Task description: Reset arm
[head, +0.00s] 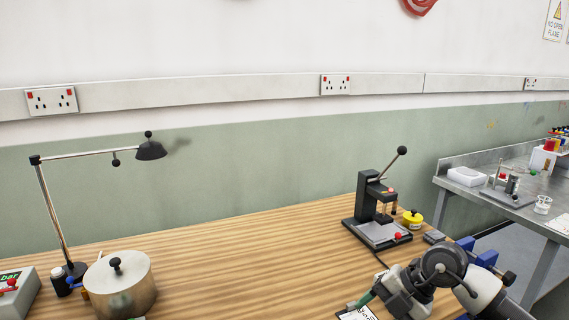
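My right arm (436,268), grey, black and white, comes in at the lower right over the front of the wooden bench. Its end near the bottom edge is partly hidden, and I cannot make out its fingers clearly. A small green piece (366,299) shows at the left end of the arm, above a printed card (357,314); I cannot tell whether it is held. My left arm and gripper are out of view. A stand with a jointed arm (95,155) and a black shade (150,150) rises at the left of the bench.
A lidded metal pot (120,288) stands at the front left, beside a display box (18,296). A black lever press (370,210) and a yellow knob-topped item (413,219) stand at the back right. Blue parts (487,254) show behind my arm. The bench middle is clear.

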